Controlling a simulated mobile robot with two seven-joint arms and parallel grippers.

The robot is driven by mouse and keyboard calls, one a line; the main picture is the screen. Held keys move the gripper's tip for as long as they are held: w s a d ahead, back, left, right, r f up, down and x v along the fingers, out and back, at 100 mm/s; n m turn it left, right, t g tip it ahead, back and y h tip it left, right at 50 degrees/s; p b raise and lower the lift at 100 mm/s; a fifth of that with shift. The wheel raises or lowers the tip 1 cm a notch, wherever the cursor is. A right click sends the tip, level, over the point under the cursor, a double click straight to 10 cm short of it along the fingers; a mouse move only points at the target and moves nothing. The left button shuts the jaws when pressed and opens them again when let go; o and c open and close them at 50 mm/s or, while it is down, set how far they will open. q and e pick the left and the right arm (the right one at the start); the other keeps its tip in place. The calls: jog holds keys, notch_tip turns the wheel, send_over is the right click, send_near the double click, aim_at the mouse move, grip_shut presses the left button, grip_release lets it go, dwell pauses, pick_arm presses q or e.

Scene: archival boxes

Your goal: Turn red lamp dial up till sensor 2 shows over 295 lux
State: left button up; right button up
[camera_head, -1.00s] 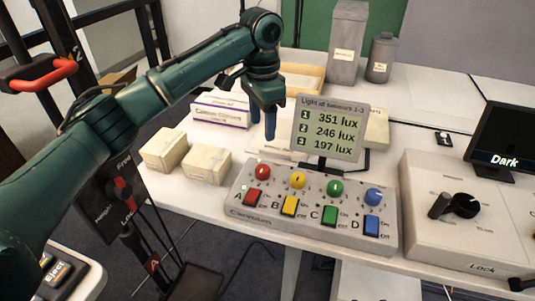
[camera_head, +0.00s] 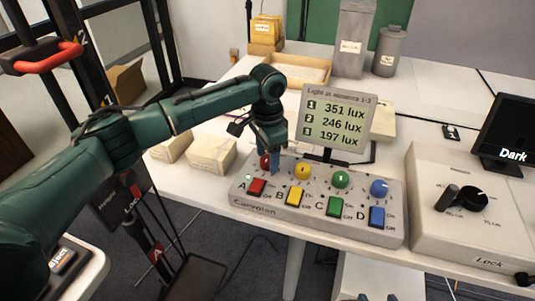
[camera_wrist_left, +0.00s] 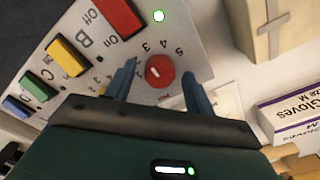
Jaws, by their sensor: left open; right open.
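The red dial (camera_head: 265,161) is at the left end of the control panel (camera_head: 318,223), partly hidden by my gripper. My left gripper (camera_head: 271,163) is at it. In the left wrist view the red dial (camera_wrist_left: 159,71) lies between the two open fingers of my left gripper (camera_wrist_left: 160,85), with a gap on each side. Numbers are printed around the dial. The display (camera_head: 334,122) reads 351 lux for sensor 1, 246 lux for sensor 2 and 197 lux for sensor 3. My right gripper is not in view.
Yellow (camera_head: 303,171), green (camera_head: 341,179) and blue (camera_head: 379,188) dials sit to the right, with coloured switches in front. White boxes (camera_head: 211,155) stand left of the panel. A box with a black knob (camera_head: 470,203) and a dark screen (camera_head: 510,135) are at right.

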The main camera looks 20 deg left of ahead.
pick_arm(q)
jog(key=shift+c, duration=0.5)
jog(key=c, duration=0.9)
jog(key=shift+o, duration=0.2)
jog(key=shift+r+p, duration=0.15)
jog(key=shift+p, duration=0.25)
jog(key=shift+r+m+p, duration=0.1)
jog(key=shift+m+p, duration=0.3)
jog(key=shift+p, duration=0.05)
jog(key=shift+d+p, duration=0.1)
jog(key=shift+p, duration=0.35)
jog(key=shift+m+p, duration=0.5)
jog(key=shift+p, duration=0.05)
jog(key=m+p, duration=0.3)
jog(key=shift+f+m+p, duration=0.2)
jog(key=shift+m+p, duration=0.85)
jog(key=shift+m, duration=0.45)
pick_arm(e)
jog(key=shift+a+r+n+g, duration=0.1)
jog(key=shift+r+n+g, duration=0.25)
jog(key=shift+r, duration=0.5)
jog(key=shift+a+r+n+g, duration=0.1)
jog(key=shift+r+n+g, duration=0.25)
jog(key=shift+r, duration=0.45)
